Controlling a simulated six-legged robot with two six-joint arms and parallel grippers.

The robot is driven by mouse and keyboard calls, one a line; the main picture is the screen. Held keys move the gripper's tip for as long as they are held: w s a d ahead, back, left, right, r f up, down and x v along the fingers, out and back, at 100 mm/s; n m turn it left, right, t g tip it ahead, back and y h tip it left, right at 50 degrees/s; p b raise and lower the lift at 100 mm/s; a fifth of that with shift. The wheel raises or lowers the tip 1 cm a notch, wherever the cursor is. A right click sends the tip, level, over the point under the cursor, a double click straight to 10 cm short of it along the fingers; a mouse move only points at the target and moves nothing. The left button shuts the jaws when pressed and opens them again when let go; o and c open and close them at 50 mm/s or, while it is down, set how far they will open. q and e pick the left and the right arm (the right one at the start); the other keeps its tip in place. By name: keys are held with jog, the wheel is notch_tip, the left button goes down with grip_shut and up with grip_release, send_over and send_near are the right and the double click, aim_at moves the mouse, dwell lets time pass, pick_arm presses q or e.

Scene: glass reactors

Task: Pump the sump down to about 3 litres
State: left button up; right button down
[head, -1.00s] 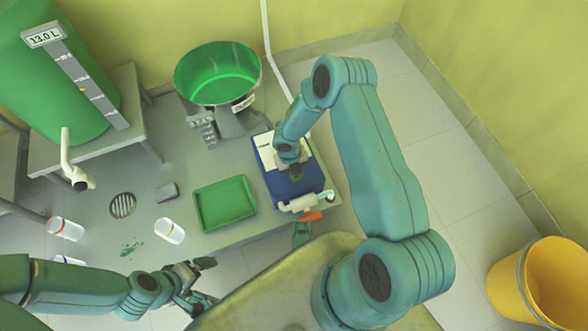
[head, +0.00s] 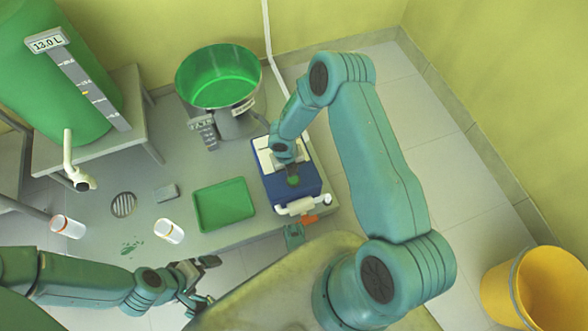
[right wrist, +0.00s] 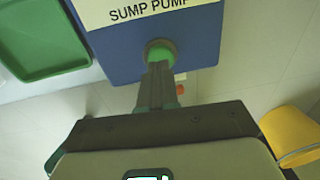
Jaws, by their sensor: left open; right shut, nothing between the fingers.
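The blue sump pump (head: 299,190) stands at the right end of the grey bench, and its white label reads "SUMP PUMP" in the right wrist view (right wrist: 150,10). It has a round green button (right wrist: 160,50). My right gripper (right wrist: 159,72) is shut with nothing in it, its fingertips right at the button; I cannot tell whether the button is pressed. The green tank (head: 60,85) at the left carries a scale with a display (head: 47,43) reading 13.0 L. My left gripper (head: 203,283) is open and empty in front of the bench.
A green-lined bowl (head: 218,75) stands behind, with a small display beside it too small to read. A yellow bucket (head: 545,285) stands at right.

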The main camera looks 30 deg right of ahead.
notch_tip(320, 180, up, 10)
jog(key=p, duration=0.4)
jog(key=shift+w+a+r, duration=0.25)
jog(key=shift+w+a, duration=0.2)
